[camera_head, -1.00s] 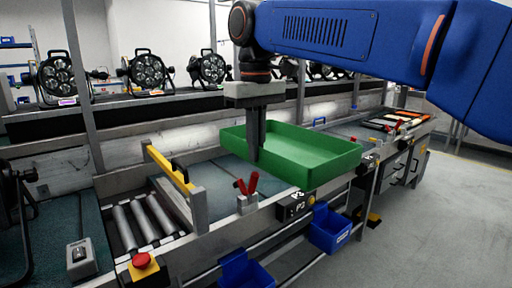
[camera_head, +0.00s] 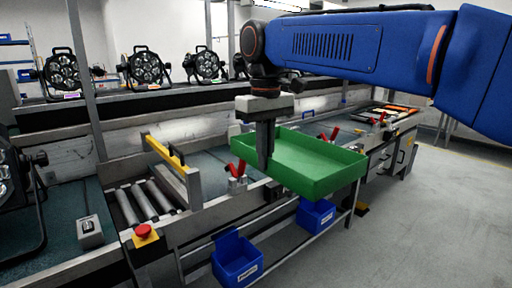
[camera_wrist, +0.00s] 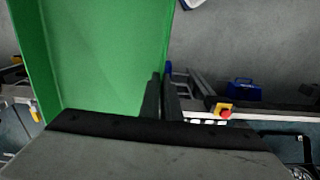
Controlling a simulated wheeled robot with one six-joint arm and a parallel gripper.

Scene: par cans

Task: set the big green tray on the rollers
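The big green tray (camera_head: 315,165) is held in the air above the bench's front edge, right of the rollers, roughly level. My gripper (camera_head: 265,160) points down at the tray's left end, its fingers pinched on the tray wall. In the wrist view my two fingers (camera_wrist: 161,98) straddle the edge of the green tray (camera_wrist: 105,55), almost together. The tray looks empty. The rollers (camera_head: 149,204) are several grey cylinders in a bench frame at the left, bare on top. The rollers are not clearly seen in the wrist view.
A yellow-topped barrier (camera_head: 165,149) stands at the rollers' right side. A red emergency button (camera_head: 144,231) is at their front. Par cans (camera_head: 145,68) line the back. The right floor is clear.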

